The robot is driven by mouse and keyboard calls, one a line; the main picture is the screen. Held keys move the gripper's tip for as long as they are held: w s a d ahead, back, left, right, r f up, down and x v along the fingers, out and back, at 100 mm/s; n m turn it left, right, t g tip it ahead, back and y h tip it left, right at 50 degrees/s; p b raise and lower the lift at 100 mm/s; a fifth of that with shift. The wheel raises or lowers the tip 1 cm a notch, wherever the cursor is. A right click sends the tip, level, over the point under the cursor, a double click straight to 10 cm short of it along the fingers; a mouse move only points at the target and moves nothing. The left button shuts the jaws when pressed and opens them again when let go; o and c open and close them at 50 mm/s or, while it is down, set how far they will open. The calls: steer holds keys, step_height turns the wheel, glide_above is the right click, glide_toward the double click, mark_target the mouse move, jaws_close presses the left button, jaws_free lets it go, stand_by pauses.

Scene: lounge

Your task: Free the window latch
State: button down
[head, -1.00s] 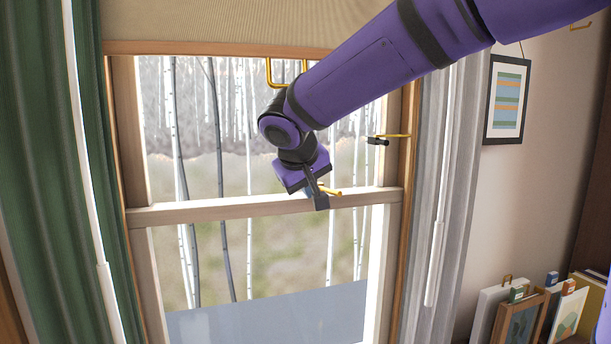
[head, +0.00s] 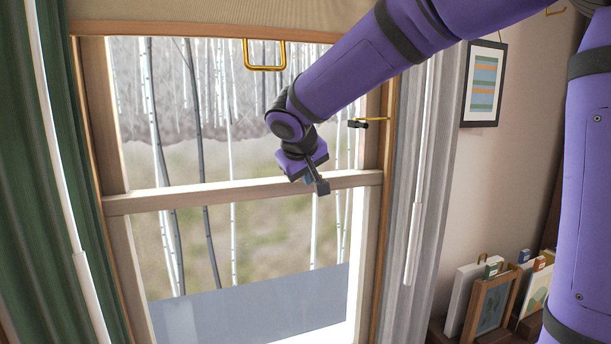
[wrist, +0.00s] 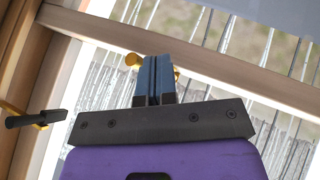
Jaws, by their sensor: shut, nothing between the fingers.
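The window's pale wooden middle rail (head: 240,194) crosses the glass. A gold latch (wrist: 133,60) shows in the wrist view at the rail, partly hidden behind my blue fingers, with a bit of gold on either side of them. In the head view my gripper covers it. My gripper (head: 321,187) is shut and empty, its tips in front of the rail right of the middle. It also shows in the wrist view (wrist: 153,62). I cannot tell whether the fingers touch the latch. A second gold fitting with a black end (head: 358,124) sits on the right window frame, apart from my gripper.
A U-shaped gold pull (head: 265,67) hangs at the blind's lower edge. A green curtain (head: 60,200) is at left and a grey curtain (head: 405,200) at right. Frames and books (head: 490,295) stand low at right. A striped picture (head: 484,84) hangs on the wall.

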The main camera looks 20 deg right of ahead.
mark_target(327, 177)
steer(key=shift+d+n+y, duration=0.45)
steer(key=shift+n+y, duration=0.05)
steer(key=shift+n, duration=0.3)
steer(key=shift+d+n+t+y, duration=0.5)
steer(key=shift+d+n+y, duration=0.45)
steer(key=shift+n, duration=0.55)
steer(key=shift+w+d, duration=0.9)
steer(key=shift+d, duration=0.2)
steer(key=shift+w+d, duration=0.9)
steer(key=shift+d, duration=0.15)
steer(key=shift+w+d, duration=0.1)
steer(key=shift+f, duration=0.1)
